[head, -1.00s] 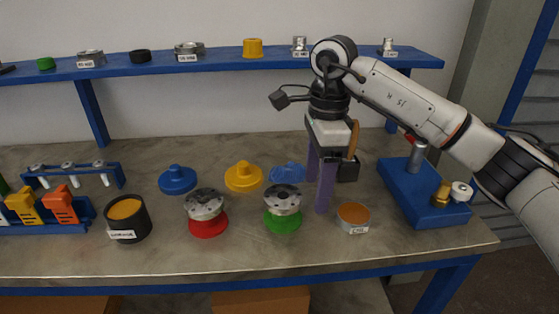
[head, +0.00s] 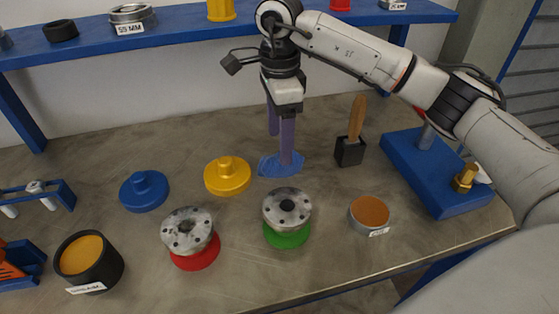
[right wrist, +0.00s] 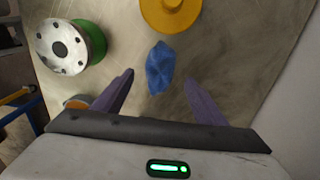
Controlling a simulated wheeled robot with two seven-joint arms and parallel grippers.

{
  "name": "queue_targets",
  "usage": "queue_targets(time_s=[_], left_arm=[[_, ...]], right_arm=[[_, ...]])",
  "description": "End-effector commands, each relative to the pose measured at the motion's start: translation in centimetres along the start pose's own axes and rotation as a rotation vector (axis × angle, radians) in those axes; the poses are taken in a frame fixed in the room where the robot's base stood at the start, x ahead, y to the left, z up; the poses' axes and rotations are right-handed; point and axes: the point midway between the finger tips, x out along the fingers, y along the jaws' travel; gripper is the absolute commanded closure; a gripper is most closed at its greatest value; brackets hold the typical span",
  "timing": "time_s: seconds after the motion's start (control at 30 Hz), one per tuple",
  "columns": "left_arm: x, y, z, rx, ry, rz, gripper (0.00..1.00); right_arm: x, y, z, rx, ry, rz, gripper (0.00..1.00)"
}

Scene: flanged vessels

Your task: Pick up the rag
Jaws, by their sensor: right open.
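The rag (head: 275,166) is a crumpled blue cloth lying on the workbench, behind the vessel with the green base. In the right wrist view the rag (right wrist: 160,68) lies ahead of and between the two purple fingers. My right gripper (head: 281,155) points down at the rag with its fingers apart and empty; in the head view one finger overlaps the rag. I cannot tell whether a fingertip touches the cloth. My left gripper is not in view.
A yellow flanged cap (head: 227,175) sits left of the rag, and a vessel with a green base (head: 287,217) stands in front. A black brush holder (head: 349,152) and a blue stand (head: 430,178) are to the right. A blue shelf (head: 180,30) runs behind.

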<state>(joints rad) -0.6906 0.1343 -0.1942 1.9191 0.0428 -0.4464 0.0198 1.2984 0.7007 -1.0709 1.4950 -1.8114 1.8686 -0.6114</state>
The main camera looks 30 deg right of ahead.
Motion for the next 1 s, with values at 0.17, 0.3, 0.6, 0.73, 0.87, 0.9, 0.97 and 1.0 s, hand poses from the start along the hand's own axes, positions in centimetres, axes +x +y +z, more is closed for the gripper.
queue_targets(time_s=[0.17,0.3,0.6,0.73,0.87,0.9,0.97,1.0], left_arm=[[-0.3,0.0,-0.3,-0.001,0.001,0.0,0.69],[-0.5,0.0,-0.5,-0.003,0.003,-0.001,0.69],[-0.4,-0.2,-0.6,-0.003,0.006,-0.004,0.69],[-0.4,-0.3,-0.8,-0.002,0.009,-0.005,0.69],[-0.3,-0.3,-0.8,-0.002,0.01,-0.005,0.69],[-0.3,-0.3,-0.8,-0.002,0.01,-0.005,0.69],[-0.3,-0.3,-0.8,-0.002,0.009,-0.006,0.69],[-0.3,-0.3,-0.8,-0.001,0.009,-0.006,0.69]], right_arm=[[1.6,0.1,-0.2,0.0,0.001,0.002,0.35],[3.8,0.3,-0.3,0.001,0.002,0.003,0.35],[5.5,0.2,-0.2,0.0,0.0,-0.002,0.35],[5.5,0.2,-0.2,0.0,0.0,-0.001,0.38],[5.5,0.2,-0.2,0.0,0.0,-0.001,0.6],[5.5,0.2,-0.2,0.0,0.0,-0.001,0.67],[5.5,0.2,-0.2,0.0,0.0,-0.001,0.77],[5.5,0.2,-0.2,0.0,0.0,-0.002,0.79]])
